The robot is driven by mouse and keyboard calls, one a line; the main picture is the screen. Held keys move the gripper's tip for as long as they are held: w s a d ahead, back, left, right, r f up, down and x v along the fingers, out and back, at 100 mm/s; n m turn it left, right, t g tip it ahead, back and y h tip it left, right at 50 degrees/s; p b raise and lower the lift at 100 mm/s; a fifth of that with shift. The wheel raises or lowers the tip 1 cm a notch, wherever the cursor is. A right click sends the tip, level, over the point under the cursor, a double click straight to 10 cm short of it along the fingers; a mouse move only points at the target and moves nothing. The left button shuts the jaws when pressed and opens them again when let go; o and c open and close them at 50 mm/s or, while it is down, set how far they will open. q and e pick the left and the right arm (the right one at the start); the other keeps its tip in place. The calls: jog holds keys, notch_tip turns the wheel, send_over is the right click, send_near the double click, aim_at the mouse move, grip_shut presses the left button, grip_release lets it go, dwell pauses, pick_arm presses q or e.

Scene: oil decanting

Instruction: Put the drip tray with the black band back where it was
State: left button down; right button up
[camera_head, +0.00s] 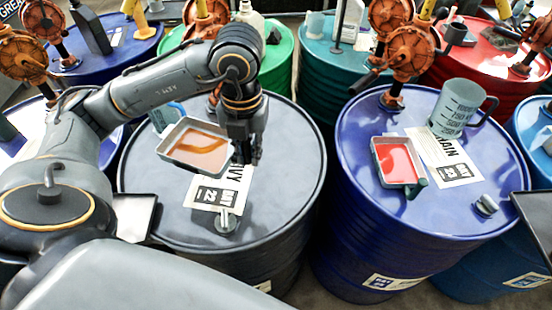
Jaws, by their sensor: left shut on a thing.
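A grey-rimmed drip tray (172,152) with amber-brown liquid in it is held tilted above the left dark drum (290,200). My left gripper (246,152) points down over this drum and is shut on the tray's right side. The fingers partly hide the place of contact. A black band on this tray cannot be made out. A second drip tray (378,160), with red liquid in it, sits on the blue drum (360,215) to the right. My right gripper is not in view.
A paper label (202,197) and a metal cap (226,222) are on the left drum. The blue drum carries a graduated jug (458,108), a label (462,170) and a cap (486,206). Rusty hand pumps (408,50) and more drums stand behind.

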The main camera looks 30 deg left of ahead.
pick_arm(q)
jog(key=w+d+f+p, duration=0.1)
jog(key=w+d+f, duration=0.1)
jog(key=w, duration=0.1)
jog(key=w+d+f+p, duration=0.2)
jog(key=w+d+f, duration=0.1)
jog(key=w+d+f+p, duration=0.1)
jog(key=w+d+f, duration=0.2)
jog(key=shift+w+f, duration=0.15)
jog(key=shift+w, duration=0.1)
jog(key=shift+w+d+f+p, duration=0.3)
jog(key=shift+f+p, duration=0.1)
jog(key=shift+f, duration=0.15)
notch_tip(320, 180, down, 3)
jog(key=shift+w+p, duration=0.15)
jog(key=shift+p, duration=0.8)
jog(key=shift+f, duration=0.3)
jog(key=c, duration=1.3)
grip_release()
jog(key=shift+c, duration=0.2)
